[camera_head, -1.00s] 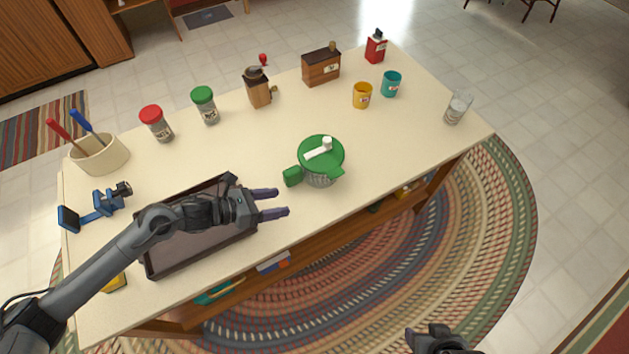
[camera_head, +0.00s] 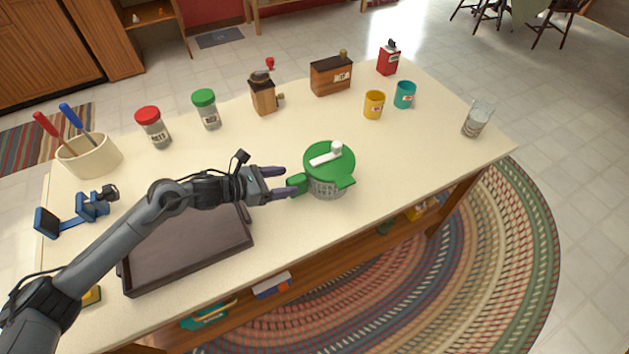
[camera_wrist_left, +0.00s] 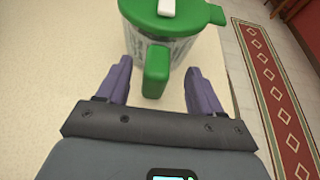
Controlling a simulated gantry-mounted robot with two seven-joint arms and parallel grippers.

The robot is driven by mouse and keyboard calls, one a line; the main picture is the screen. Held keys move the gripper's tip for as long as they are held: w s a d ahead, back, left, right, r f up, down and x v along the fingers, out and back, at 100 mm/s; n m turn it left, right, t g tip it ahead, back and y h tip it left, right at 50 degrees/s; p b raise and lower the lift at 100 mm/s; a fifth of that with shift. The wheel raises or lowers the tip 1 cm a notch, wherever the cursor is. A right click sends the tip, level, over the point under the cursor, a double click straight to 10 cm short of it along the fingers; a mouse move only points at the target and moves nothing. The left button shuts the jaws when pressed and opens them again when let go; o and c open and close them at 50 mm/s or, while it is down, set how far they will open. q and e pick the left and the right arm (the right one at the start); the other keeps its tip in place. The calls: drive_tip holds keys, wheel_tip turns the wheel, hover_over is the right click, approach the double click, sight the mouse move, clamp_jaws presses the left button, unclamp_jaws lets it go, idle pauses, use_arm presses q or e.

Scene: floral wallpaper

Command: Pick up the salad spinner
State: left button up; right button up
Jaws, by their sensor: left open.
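The salad spinner (camera_head: 328,172) stands upright on the table, with a green lid, a white crank on top, a clear ribbed body and green handles. Its left handle (camera_head: 297,184) points toward my left gripper. My left gripper (camera_head: 279,183) is open, its two purple fingers reaching toward that handle. In the left wrist view the green handle (camera_wrist_left: 156,72) lies between the open fingers (camera_wrist_left: 162,88), with gaps on both sides, and the spinner (camera_wrist_left: 172,28) is just beyond. My right gripper is not in view.
A dark tray (camera_head: 190,255) lies under my left arm. A utensil crock (camera_head: 88,157), red-lidded jar (camera_head: 152,128), green-lidded jar (camera_head: 206,110), grinder (camera_head: 263,95), yellow cup (camera_head: 374,104), teal cup (camera_head: 404,95) and glass (camera_head: 477,120) stand around. Table right of the spinner is clear.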

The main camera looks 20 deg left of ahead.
sight(292, 180)
use_arm(q)
drive_tip(key=shift+b+x, duration=0.55)
drive_tip(key=shift+x, duration=2.15)
drive_tip(key=shift+a+f, duration=0.15)
drive_tip(key=shift+c, duration=0.3)
clamp_jaws()
